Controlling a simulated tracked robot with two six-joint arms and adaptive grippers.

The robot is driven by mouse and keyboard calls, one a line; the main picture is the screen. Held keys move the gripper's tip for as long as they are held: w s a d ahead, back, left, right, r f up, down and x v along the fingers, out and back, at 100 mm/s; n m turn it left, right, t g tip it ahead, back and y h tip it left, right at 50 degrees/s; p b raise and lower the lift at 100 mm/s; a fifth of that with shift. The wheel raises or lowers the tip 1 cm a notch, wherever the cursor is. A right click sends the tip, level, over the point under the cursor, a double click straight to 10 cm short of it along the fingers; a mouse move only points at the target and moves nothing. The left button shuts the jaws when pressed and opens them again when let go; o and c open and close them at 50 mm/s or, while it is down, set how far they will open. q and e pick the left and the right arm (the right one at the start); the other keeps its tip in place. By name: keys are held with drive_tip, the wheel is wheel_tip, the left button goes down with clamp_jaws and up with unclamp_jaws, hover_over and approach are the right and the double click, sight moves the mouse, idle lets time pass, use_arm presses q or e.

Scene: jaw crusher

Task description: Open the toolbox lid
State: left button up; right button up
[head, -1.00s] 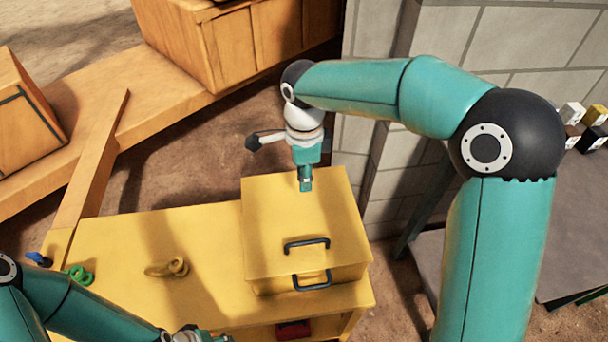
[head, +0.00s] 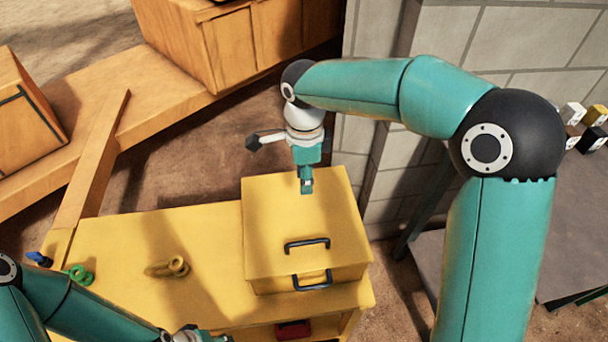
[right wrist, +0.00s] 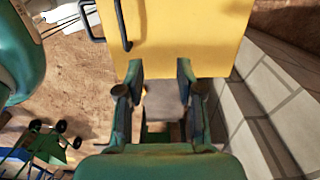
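The yellow toolbox (head: 290,225) stands on the right end of the yellow bench, its lid down. One black handle (head: 307,245) is on the lid and another black handle (head: 312,281) is on the front. My right gripper (head: 306,188) points down over the back part of the lid. In the right wrist view the fingers of my right gripper (right wrist: 158,85) are apart with nothing between them, at the edge of the yellow toolbox (right wrist: 180,35). Contact with the lid cannot be told. My left gripper (head: 205,336) is at the bottom edge, mostly cut off.
The yellow bench (head: 120,235) carries a brass-coloured fitting (head: 168,267) and green rings (head: 79,275). A red object (head: 293,330) sits below the toolbox. A grey block wall (head: 385,160) rises close behind it on the right. The bench's middle is mostly clear.

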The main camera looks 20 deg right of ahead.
wheel_tip(320, 180, up, 12)
idle(0.5)
drive_tip(key=shift+w+f, duration=0.1)
drive_tip(key=shift+c, duration=0.4)
